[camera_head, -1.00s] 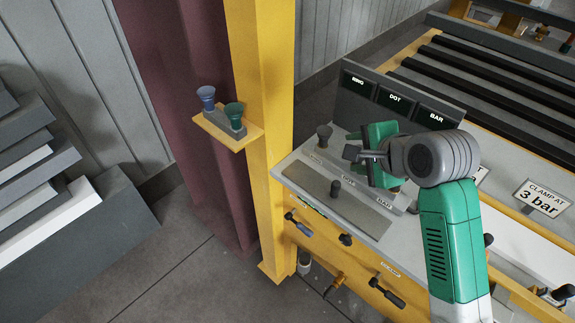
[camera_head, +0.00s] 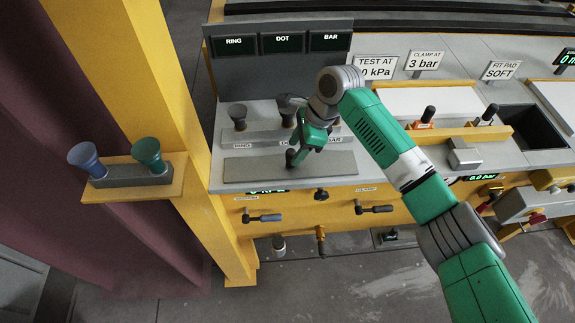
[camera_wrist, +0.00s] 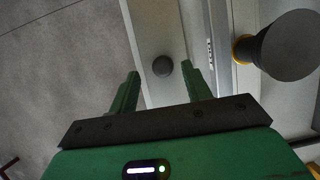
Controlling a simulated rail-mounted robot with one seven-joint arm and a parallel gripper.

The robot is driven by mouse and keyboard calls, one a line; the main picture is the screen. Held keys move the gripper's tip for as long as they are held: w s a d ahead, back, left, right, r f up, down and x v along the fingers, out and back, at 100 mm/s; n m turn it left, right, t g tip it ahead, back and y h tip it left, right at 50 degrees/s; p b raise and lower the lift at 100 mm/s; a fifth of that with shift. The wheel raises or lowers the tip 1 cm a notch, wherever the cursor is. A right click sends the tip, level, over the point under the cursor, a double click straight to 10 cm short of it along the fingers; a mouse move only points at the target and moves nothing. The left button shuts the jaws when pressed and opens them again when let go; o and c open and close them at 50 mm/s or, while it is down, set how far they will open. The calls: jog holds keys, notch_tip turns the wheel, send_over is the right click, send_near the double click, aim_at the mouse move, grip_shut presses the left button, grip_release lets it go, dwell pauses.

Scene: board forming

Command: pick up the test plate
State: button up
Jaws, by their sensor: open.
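The test plate (camera_head: 245,170) is a flat grey plate with a dark upright knob, lying on the bench below the RING, DOT and BAR labels. In the wrist view the plate (camera_wrist: 150,25) runs up the picture, and its round knob (camera_wrist: 162,66) shows from above. My gripper (camera_head: 298,155) is over the plate's middle, fingers pointing down. In the wrist view my gripper (camera_wrist: 162,75) is open, with the knob seen between its two fingertips. The gripper hides part of the plate in the head view. Whether the fingers touch the knob cannot be told.
A dark cup (camera_head: 238,114) stands in the row behind the plate; another is close to my gripper. The sign panel (camera_head: 240,72) rises behind. A yellow post (camera_head: 150,100) with a shelf holding blue (camera_head: 86,157) and green (camera_head: 149,153) cups stands left. Valve handles line the front.

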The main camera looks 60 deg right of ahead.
aim_at(286, 165)
jog(key=x, duration=0.5)
jog(key=shift+d+f+b, duration=0.15)
jog(key=shift+d+b, duration=0.1)
jog(key=shift+b, duration=0.1)
grip_shut()
